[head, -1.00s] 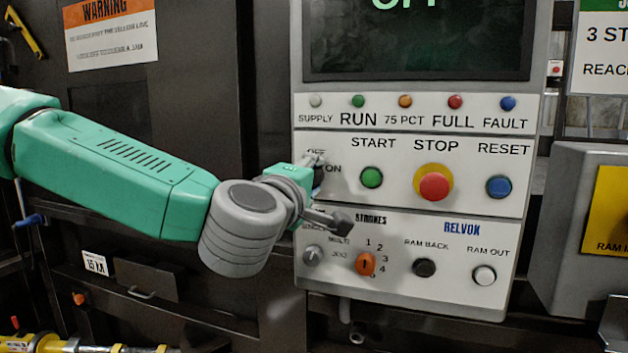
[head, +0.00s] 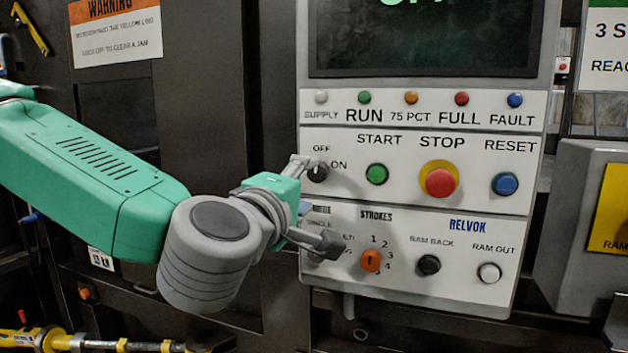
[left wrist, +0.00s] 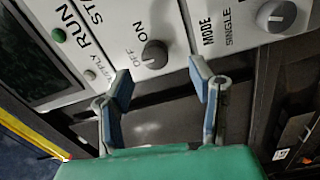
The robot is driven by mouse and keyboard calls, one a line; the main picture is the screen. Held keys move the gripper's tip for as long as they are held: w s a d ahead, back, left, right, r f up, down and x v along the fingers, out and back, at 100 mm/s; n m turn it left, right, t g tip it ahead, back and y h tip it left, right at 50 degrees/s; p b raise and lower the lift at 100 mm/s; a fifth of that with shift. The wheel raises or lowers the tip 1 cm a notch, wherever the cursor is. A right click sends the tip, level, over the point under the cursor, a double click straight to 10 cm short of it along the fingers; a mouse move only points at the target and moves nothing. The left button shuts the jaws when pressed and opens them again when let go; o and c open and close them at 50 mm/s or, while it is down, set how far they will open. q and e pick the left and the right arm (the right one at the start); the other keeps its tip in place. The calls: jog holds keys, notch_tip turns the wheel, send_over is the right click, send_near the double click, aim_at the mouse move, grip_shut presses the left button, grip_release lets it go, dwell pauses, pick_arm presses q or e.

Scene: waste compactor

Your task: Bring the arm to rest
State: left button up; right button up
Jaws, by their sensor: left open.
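My left arm reaches in from the left in the head view. Its gripper (head: 314,205) is open and empty in front of the left side of the control panel (head: 400,210). Its spread fingers are near the black OFF/ON knob (head: 318,173) above and the mode switch area below, which the lower finger partly covers. In the left wrist view, the open blue-padded fingers (left wrist: 160,82) have nothing between them. The OFF/ON knob (left wrist: 154,54) lies beyond the fingertips, apart from them. The mode knob (left wrist: 276,16) shows at upper right. My right gripper is not in view.
The panel carries a green start button (head: 377,173), red stop button (head: 440,183), blue reset button (head: 504,184) and orange strokes knob (head: 370,261). A grey box (head: 575,230) stands at right. A yellow bar (head: 90,344) lies at lower left.

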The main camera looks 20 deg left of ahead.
pick_arm(q)
jog(key=shift+s+f, duration=0.1)
jog(key=shift+s, duration=0.65)
jog(key=s+d+f+m+g+h+b, duration=0.1)
jog(key=s+f+m+g+b, duration=0.15)
jog(key=f, duration=0.95)
jog(key=s+f+m+g+b, duration=0.1)
jog(key=s+f+m+g, duration=0.2)
jog(key=f, duration=1)
jog(key=s+d+f+m+g+h+b, duration=0.1)
jog(key=f+m+g, duration=0.25)
jog(key=f, duration=0.85)
jog(key=s+a+f+m+g+y+b, duration=0.1)
jog(key=s+a+f+m+g+b, duration=0.1)
jog(key=s+a+f, duration=0.4)
jog(key=s+a+f+m+g+y+b, duration=0.2)
jog(key=s+a+f+m+g, duration=0.3)
jog(key=s+f, duration=1.1)
notch_tip(320, 180, down, 3)
jog(key=shift+s+a+g, duration=0.35)
jog(key=shift+a+g, duration=0.45)
jog(key=shift+a, duration=0.25)
